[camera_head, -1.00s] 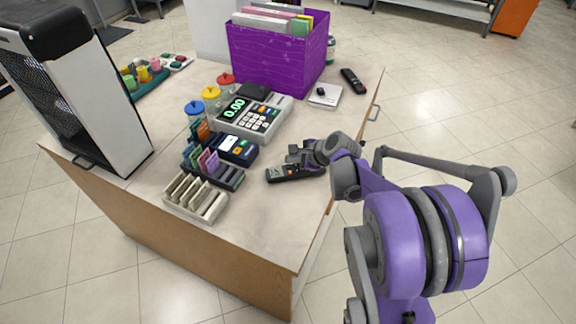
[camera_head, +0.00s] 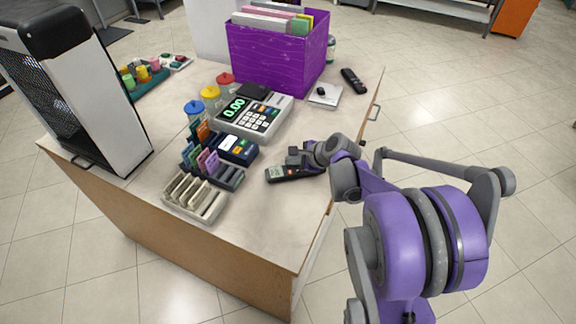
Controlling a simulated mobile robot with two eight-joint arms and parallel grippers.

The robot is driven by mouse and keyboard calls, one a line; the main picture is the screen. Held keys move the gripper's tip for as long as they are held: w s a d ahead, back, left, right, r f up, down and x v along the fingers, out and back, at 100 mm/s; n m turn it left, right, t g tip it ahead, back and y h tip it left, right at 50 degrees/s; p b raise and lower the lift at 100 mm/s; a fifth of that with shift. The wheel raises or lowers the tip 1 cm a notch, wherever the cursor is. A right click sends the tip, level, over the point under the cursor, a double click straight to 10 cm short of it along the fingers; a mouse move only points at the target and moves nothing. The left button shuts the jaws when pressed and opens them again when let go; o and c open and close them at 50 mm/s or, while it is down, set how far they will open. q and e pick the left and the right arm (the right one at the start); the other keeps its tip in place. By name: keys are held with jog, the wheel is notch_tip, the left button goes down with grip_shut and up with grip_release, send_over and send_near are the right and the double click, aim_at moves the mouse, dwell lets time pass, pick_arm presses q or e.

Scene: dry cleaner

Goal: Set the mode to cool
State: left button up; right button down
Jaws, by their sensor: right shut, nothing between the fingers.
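A dark remote control (camera_head: 284,174) with a small greenish-grey screen lies on the counter, right of the card holders. My right gripper (camera_head: 293,157) is shut and empty, at the remote's right half and partly covering it. I cannot tell whether the fingertips touch its buttons. The screen is too small to read. A second dark remote (camera_head: 353,81) lies at the back right of the counter, away from the gripper. My left gripper is not in view.
A cash register (camera_head: 253,112), a card terminal (camera_head: 237,149) and card holders (camera_head: 196,197) stand left of the remote. A purple file box (camera_head: 277,56) stands behind. A black-and-white cabinet (camera_head: 98,98) is at left. The counter's front right (camera_head: 275,225) is clear.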

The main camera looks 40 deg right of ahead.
aim_at(292, 168)
jog(key=shift+f+b, duration=0.3)
jog(key=shift+f, duration=0.05)
dwell(0.3)
jog(key=shift+r, duration=0.1)
jog(key=shift+r+p, duration=0.6)
jog(key=shift+r, duration=0.1)
jog(key=shift+r+p, duration=1.85)
jog(key=shift+r, duration=0.7)
jog(key=shift+f, duration=0.1)
